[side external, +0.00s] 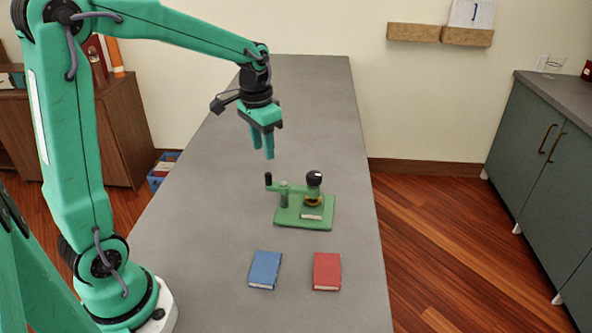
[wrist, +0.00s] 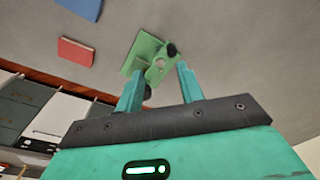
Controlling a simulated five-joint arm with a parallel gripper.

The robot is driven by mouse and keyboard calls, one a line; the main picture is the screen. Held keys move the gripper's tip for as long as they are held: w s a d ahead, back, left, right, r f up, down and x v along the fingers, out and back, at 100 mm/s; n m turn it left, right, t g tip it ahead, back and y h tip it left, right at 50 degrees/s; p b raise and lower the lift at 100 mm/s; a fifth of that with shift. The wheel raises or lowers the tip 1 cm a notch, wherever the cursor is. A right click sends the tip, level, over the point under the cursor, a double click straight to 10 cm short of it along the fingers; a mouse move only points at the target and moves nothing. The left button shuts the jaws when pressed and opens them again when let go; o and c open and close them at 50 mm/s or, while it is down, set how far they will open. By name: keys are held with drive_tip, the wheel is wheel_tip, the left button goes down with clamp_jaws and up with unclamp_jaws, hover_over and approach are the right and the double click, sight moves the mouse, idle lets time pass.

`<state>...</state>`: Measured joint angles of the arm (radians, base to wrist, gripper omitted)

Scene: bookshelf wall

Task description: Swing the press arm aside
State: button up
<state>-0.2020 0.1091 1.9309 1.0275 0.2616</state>
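The green press stands on the grey table, with its flat green base (side external: 318,221) and a grey-green post (side external: 284,194). Its press arm (side external: 298,188) runs over the base, with a black handle (side external: 268,180) at the left end and a dark round knob (side external: 314,178) at the right. A pale block lies on the base under the knob. My gripper (side external: 262,150) is above and behind the press, pointing down, open and empty. In the wrist view the press base (wrist: 138,56) shows beyond my open fingers (wrist: 160,88), apart from them.
A blue book (side external: 265,270) and a red book (side external: 327,271) lie on the table in front of the press; the red book also shows in the wrist view (wrist: 76,50). The table (side external: 300,110) is clear behind the press.

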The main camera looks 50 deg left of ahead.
sight(268, 173)
drive_tip(key=shift+g, duration=0.4)
drive_tip(key=shift+w+a+f, duration=0.5)
drive_tip(key=shift+w+f, duration=0.15)
drive_tip(key=shift+f, duration=0.15)
drive_tip(key=shift+w+a+f, duration=0.5)
drive_tip(key=shift+w+f, duration=0.1)
drive_tip(key=shift+f, duration=0.15)
drive_tip(key=shift+f, duration=0.15)
drive_tip(key=shift+f, duration=3.75)
clamp_jaws()
